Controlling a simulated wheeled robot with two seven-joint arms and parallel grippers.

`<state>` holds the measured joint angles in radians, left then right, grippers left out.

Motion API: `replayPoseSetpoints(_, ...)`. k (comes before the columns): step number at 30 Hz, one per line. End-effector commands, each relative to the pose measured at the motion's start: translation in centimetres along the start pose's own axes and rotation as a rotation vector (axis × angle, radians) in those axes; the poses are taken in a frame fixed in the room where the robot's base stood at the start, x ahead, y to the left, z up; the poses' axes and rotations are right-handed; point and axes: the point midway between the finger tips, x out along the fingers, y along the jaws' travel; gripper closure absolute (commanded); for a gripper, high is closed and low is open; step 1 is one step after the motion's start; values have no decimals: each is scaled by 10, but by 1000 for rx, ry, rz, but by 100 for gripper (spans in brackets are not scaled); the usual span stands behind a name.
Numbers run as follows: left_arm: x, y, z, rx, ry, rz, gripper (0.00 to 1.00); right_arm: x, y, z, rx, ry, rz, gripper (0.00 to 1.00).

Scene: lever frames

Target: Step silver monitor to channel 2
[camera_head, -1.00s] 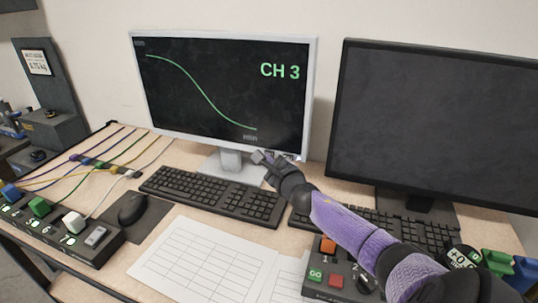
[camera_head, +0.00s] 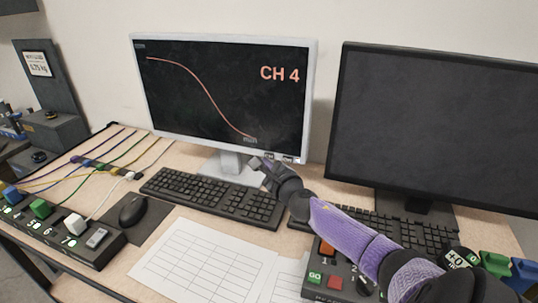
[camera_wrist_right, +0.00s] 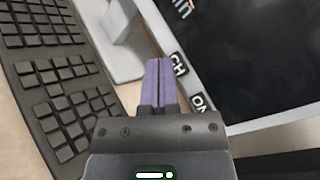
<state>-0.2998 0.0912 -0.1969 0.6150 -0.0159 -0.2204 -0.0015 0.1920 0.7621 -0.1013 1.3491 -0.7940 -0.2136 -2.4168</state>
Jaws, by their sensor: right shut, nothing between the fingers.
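The silver monitor (camera_head: 222,95) stands at the back, left of centre, and its screen shows "CH 4" with an orange falling curve. My left gripper is not in view.
A black monitor (camera_head: 435,125) with a dark screen stands at the right. A black keyboard (camera_head: 200,192) lies under the gripper, a mouse (camera_head: 132,209) to its left. Papers (camera_head: 200,260) lie in front. A button box (camera_head: 318,278) is under my right arm.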

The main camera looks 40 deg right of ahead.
Motion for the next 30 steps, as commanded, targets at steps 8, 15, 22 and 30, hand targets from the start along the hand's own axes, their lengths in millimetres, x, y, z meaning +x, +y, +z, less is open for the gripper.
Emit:
replayPoseSetpoints(8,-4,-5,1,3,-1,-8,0,-3,2,3,0,1,2,100)
replayPoseSetpoints(15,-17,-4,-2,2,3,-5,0,-21,14,16,1,0,2,100)
replayPoseSetpoints(22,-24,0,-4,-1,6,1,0,-34,24,25,0,0,2,100)
replayPoseSetpoints(30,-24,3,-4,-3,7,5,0,-35,26,25,-1,0,1,100)
